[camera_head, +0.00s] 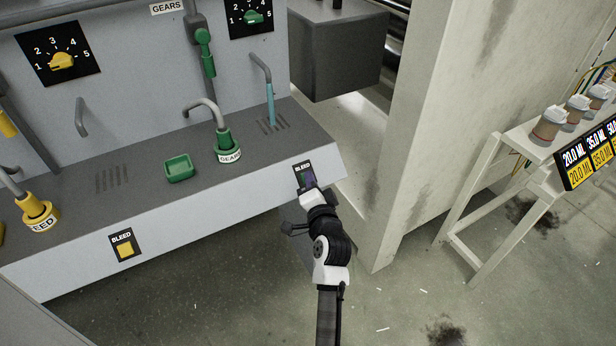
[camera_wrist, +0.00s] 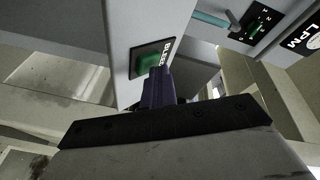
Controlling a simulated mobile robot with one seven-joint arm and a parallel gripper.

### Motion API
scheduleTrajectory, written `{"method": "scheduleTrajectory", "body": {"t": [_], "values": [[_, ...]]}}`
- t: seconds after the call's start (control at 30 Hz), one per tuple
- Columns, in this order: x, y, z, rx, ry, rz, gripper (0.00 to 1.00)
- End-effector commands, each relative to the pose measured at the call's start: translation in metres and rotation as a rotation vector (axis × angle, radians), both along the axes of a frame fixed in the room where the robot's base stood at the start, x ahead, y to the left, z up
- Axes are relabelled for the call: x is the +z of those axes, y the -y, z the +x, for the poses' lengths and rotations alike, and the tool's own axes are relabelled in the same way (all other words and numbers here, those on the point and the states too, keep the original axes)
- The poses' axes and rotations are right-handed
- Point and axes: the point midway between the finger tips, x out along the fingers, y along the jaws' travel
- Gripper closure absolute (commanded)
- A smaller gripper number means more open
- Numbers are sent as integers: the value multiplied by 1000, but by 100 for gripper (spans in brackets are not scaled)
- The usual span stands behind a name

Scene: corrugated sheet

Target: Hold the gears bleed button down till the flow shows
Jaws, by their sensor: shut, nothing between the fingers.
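The green gears bleed button (camera_wrist: 146,62) sits on a dark plate labelled BLEED in the wrist view. In the head view its plate (camera_head: 304,173) is at the right end of the bench's front face, with the button mostly hidden by my gripper (camera_head: 309,186). My gripper (camera_wrist: 158,76) is shut and empty, its purple-grey fingertips against the button's lower right part. They look to be touching it; how far it is pressed cannot be told. A teal stream (camera_head: 270,104) runs from the right spout to the slotted drain. The stream also shows in the wrist view (camera_wrist: 212,20).
A green GEARS nozzle (camera_head: 225,142) and a green tray (camera_head: 179,168) stand on the bench. A yellow BLEED button (camera_head: 125,248) is further left. A beige pillar (camera_head: 430,130) and a white stand (camera_head: 500,185) with lidded cups are right. The floor below is open.

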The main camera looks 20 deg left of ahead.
Motion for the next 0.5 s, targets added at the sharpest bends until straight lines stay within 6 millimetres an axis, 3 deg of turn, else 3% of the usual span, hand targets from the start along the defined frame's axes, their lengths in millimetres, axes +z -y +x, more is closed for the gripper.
{"method": "scheduleTrajectory", "body": {"t": [0.5], "values": [[9, 7, -5, 0, -1, -1, 100]]}}
